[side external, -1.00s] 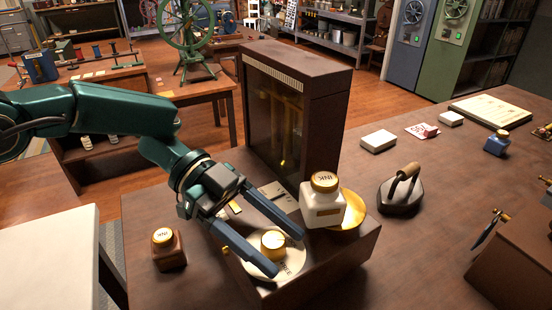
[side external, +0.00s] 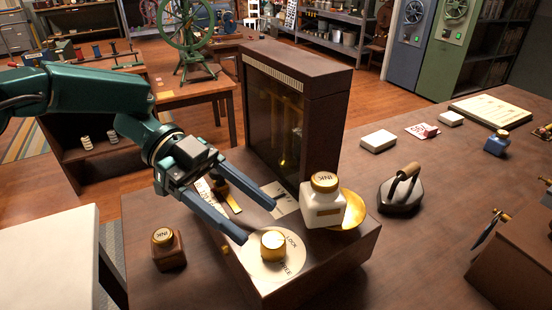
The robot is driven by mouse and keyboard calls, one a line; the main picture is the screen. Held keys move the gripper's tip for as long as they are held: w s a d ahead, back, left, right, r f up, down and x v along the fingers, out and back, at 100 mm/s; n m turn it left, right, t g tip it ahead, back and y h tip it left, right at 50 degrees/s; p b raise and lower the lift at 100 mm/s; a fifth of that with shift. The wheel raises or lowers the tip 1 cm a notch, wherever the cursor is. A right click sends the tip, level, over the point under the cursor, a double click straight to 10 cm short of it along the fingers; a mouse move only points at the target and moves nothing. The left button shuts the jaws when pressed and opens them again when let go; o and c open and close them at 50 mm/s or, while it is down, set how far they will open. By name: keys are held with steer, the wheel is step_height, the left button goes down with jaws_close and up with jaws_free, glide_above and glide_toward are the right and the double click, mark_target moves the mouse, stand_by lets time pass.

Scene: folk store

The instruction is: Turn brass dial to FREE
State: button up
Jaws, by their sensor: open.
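The brass dial (side external: 272,246) sits on a round white plate (side external: 266,270) on top of a dark wooden box with a tall glass-fronted case. The plate carries the words LOCK at the right and FREE at the lower right. I cannot make out a pointer mark on the dial. My gripper (side external: 260,224) is open and empty. Its blue fingers are spread wide, behind and to the left of the dial, with the left fingertip close beside it. I see no contact with the dial.
A white ink bottle (side external: 322,205) stands right of the dial, in front of a brass pan (side external: 353,209). A brown ink bottle (side external: 168,250) stands at the left. The tall case (side external: 293,115) rises behind. A flat iron (side external: 402,191) sits at the right.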

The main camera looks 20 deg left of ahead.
steer(key=w+a+r+n+t+h, duration=0.1)
steer(key=w+a+r+n+t, duration=0.2)
steer(key=r+t, duration=0.55)
steer(key=w+a+r+n+t, duration=0.2)
steer(key=w+r+n+t, duration=0.3)
steer(key=r, duration=0.7)
steer(key=s+a+r+n+t+y, duration=0.1)
steer(key=a+r+n+t+y, duration=0.35)
steer(key=a+t+y, duration=0.45)
steer(key=s+a+f+n+g+y, duration=0.3)
steer(key=s+a+f+n+y, duration=0.15)
steer(key=a+n, duration=0.2)
steer(key=s+a+f+n+g+y, duration=0.1)
steer(key=s+a+f+n+g, duration=0.15)
steer(key=s+f+g, duration=0.9)
steer(key=n+g+h, duration=0.7)
steer(key=n+h, duration=0.5)
glide_toward(266, 236)
steer(key=s+d+r, duration=0.2)
steer(key=s, duration=0.1)
steer(key=d+f, duration=0.1)
steer(key=w+d+f+n+g+h, duration=0.1)
steer(key=f, duration=0.1)
steer(key=w+d+f+n, duration=0.1)
steer(key=f, duration=0.1)
steer(key=shift+w+f, duration=0.2)
steer(key=shift+w, duration=0.05)
steer(key=shift+g+h, duration=0.25)
steer(key=shift+g, duration=0.05)
steer(key=shift+x, duration=2.55)
